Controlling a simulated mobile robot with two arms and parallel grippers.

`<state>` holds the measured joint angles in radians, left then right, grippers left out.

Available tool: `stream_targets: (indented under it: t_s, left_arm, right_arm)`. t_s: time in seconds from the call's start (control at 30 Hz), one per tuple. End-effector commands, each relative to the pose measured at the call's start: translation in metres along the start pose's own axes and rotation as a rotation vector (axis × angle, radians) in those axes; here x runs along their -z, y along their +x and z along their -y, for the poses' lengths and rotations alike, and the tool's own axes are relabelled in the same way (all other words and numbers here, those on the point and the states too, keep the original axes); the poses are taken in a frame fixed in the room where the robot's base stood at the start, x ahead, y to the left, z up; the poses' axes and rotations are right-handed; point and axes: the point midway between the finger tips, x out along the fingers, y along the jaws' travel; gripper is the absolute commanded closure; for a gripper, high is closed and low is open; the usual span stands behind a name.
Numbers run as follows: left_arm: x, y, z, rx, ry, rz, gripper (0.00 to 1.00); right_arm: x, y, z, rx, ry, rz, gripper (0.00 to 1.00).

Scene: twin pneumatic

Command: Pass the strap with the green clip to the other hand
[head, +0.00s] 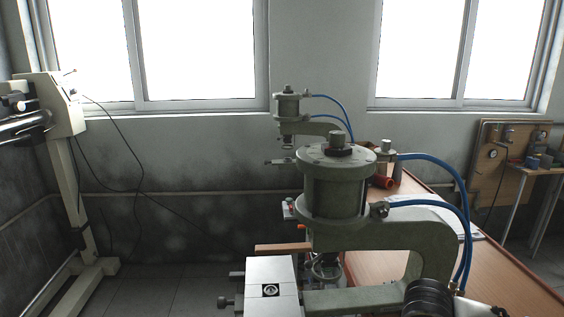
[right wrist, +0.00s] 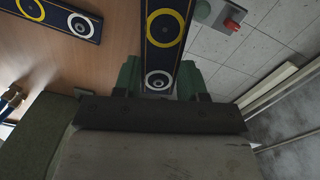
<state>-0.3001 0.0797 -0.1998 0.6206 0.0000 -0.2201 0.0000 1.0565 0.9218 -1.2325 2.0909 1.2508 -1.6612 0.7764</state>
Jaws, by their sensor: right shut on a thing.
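In the right wrist view, my right gripper (right wrist: 159,76) is shut on a dark blue strap (right wrist: 168,32) with a yellow ring and a white ring on it. The strap runs from between the jaws toward the top edge. Green pieces flank its near end; I cannot tell whether any of this green is the clip. In the head view, the press hides the area around the strap, and I cannot make the strap out. My left gripper is not in view.
A second dark blue piece with rings (right wrist: 63,14) lies on the wooden bench. A grey box with a red button (right wrist: 230,22) is beside the held strap. A large press (head: 345,185) with blue hoses stands in front; a smaller press (head: 287,108) stands behind. Bench space (head: 495,270) is free at right.

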Motion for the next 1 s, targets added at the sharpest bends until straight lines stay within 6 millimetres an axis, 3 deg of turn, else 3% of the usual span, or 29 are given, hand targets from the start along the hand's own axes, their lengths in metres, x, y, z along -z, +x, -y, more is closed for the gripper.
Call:
stream_targets:
  t_s: [0.23,0.57,0.77,1.0]
  left_arm:
    - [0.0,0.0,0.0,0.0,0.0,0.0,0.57]
    - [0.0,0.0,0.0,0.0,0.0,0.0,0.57]
    - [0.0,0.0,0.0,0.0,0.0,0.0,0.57]
    - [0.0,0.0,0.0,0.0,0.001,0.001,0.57]
  right_arm:
    - [-0.024,0.005,0.027,0.016,0.259,0.004,0.82]
    - [-0.028,0.005,0.033,0.02,0.327,0.006,0.82]
    - [-0.013,-0.007,0.048,0.023,0.241,0.0,0.82]
    - [0.029,-0.041,0.09,0.022,-0.006,-0.003,0.82]
